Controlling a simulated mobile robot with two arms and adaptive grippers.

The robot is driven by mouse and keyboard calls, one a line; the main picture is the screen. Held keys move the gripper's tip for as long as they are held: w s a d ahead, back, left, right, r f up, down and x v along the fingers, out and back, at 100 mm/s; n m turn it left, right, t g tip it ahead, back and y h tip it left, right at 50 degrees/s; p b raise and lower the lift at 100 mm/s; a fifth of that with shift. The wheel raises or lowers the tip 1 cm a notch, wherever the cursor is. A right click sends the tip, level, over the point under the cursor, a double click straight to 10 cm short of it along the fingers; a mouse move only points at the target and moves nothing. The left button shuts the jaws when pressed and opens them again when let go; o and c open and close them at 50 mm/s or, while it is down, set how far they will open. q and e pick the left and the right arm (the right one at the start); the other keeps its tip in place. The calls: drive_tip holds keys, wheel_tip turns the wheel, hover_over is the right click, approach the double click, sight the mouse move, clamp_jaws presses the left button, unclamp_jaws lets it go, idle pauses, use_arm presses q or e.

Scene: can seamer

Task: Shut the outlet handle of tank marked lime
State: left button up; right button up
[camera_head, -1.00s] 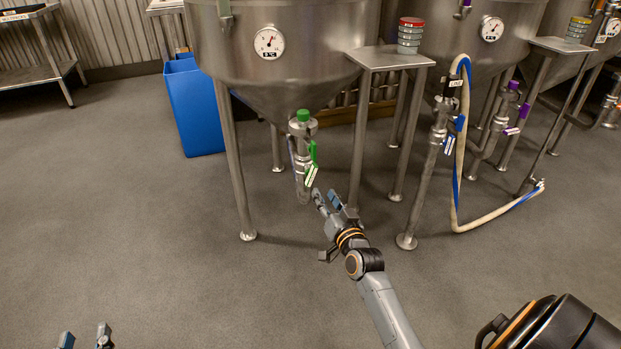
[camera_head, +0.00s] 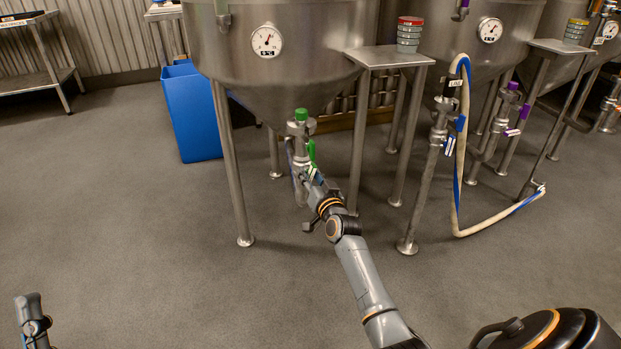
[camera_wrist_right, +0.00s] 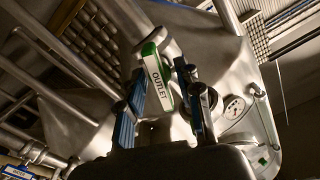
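The near steel tank (camera_head: 285,70) has a green cap (camera_head: 301,114) on the fitting under its cone. Its green outlet handle (camera_head: 312,152) points roughly up and down beside the pipe. In the right wrist view the green handle (camera_wrist_right: 149,49) carries a white tag reading OUTLET (camera_wrist_right: 158,85). My right gripper (camera_head: 314,178) is at the handle's lower end. In the wrist view its fingers (camera_wrist_right: 165,105) stand apart, with the tagged handle between them; contact is unclear. My left gripper (camera_head: 35,318) is at the lower left, away from the tank; its opening is unclear.
A blue bin (camera_head: 193,115) stands behind the tank's left leg (camera_head: 230,165). A small steel shelf (camera_head: 390,57) with stacked discs is to the right. A second tank (camera_head: 470,50) has a cream-and-blue hose (camera_head: 457,190). The floor in front is clear.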

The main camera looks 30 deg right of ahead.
drive_tip(key=shift+c, duration=0.3)
clamp_jaws()
use_arm(q)
drive_tip(key=shift+r, duration=0.1)
use_arm(e)
drive_tip(key=shift+r+m+p, duration=0.1)
drive_tip(key=shift+m+p, duration=0.6)
drive_tip(key=shift+m, duration=0.2)
drive_tip(key=m+p, duration=0.1)
drive_tip(key=m, duration=0.2)
use_arm(q)
drive_tip(key=w+f+g+y, duration=0.2)
drive_tip(key=w+f+g, duration=0.3)
drive_tip(key=f, duration=0.3)
drive_tip(key=shift+f+g, duration=0.3)
drive_tip(key=shift+g, duration=0.2)
use_arm(e)
drive_tip(key=shift+o, duration=0.3)
unclamp_jaws()
